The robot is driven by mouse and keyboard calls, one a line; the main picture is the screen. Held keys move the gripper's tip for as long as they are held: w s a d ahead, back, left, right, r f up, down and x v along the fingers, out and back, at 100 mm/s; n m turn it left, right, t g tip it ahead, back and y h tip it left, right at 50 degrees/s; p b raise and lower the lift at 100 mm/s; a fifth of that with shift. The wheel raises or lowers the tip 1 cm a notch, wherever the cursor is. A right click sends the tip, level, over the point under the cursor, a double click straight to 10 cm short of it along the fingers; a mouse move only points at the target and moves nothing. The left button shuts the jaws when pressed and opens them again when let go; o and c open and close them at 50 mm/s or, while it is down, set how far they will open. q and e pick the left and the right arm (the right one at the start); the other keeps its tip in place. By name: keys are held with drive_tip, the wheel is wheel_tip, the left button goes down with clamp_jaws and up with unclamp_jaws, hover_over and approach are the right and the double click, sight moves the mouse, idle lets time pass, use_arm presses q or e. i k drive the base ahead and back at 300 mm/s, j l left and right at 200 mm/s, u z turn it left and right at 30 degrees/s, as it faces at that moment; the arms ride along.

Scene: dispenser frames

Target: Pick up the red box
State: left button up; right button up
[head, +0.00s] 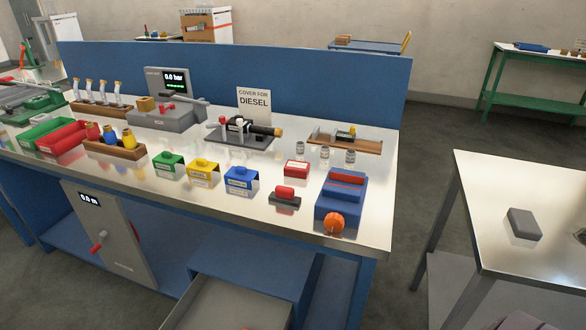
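A small red box (296,168) with a pale label on its front sits on the metal-topped workbench (225,215), right of the middle. It stands right of and a little behind the blue dispenser frame (241,178). Behind it are several small jars (325,152). A red block on a dark base (285,194) lies in front of it, and a larger red open bin (62,137) is at the far left. Neither of my grippers shows in the head view.
Green (168,161) and yellow (203,170) frames stand left of the blue one. A blue case (342,190) with an orange ball (333,223) is at the right front corner. An open drawer (230,305) juts out below. A separate table (540,190) stands at right.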

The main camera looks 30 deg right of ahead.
sight(294, 168)
drive_tip(key=i+j+z, duration=0.1)
drive_tip(key=z, duration=0.3)
drive_tip(key=j+z, duration=0.1)
drive_tip(key=z, duration=0.25)
drive_tip(key=i+j+z, duration=0.1)
drive_tip(key=z, duration=0.3)
drive_tip(key=j+z, duration=0.2)
drive_tip(key=z, duration=0.15)
